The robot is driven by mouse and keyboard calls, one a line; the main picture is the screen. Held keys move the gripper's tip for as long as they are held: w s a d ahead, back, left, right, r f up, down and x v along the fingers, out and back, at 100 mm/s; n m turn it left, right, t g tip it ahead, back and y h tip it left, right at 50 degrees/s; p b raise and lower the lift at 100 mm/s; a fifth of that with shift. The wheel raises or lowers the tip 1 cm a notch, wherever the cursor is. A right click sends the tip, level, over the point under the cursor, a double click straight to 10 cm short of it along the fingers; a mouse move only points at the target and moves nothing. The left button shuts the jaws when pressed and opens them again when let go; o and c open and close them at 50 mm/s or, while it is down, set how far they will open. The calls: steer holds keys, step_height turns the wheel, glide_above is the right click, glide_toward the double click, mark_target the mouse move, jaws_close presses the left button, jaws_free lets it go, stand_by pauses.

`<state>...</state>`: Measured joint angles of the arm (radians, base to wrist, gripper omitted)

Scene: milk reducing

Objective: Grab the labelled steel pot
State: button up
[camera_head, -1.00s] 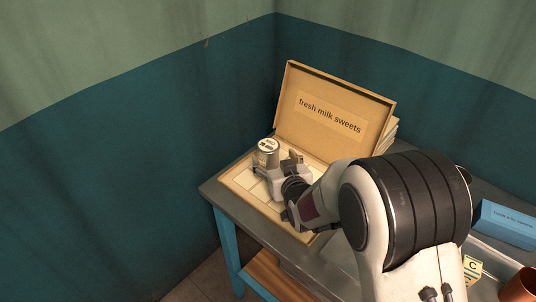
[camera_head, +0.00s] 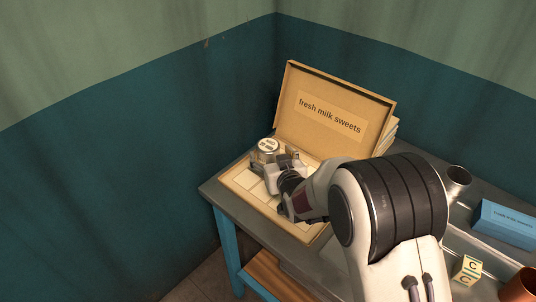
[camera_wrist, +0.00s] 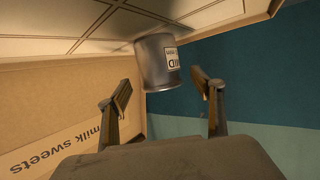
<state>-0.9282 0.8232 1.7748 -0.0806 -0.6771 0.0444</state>
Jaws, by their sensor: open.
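The labelled steel pot (camera_head: 268,146) stands in the back left part of the open sweets box (camera_head: 237,187). Its pale label shows in the head view, while my gripper hides its lower part. In the wrist view the grey pot (camera_wrist: 156,62) has a pale label on its right side, with lettering partly legible. My gripper (camera_wrist: 162,88) is open, with one finger to each side of the pot's near end. It also shows beside the pot in the head view (camera_head: 266,168). I see a gap between the pot and each finger, and nothing is held.
The box's lid (camera_head: 330,112), marked "fresh milk sweets", stands open behind the pot. A metal cup (camera_head: 458,180), a blue box (camera_head: 507,224), a lettered block (camera_head: 467,269) and a copper vessel (camera_head: 522,287) are at the right. Walls meet behind the table (camera_head: 218,200).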

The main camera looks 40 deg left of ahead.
steer(key=shift+x, duration=1.85)
steer(key=shift+c, duration=0.3)
steer(key=shift+r, duration=0.1)
steer(key=c, duration=1.3)
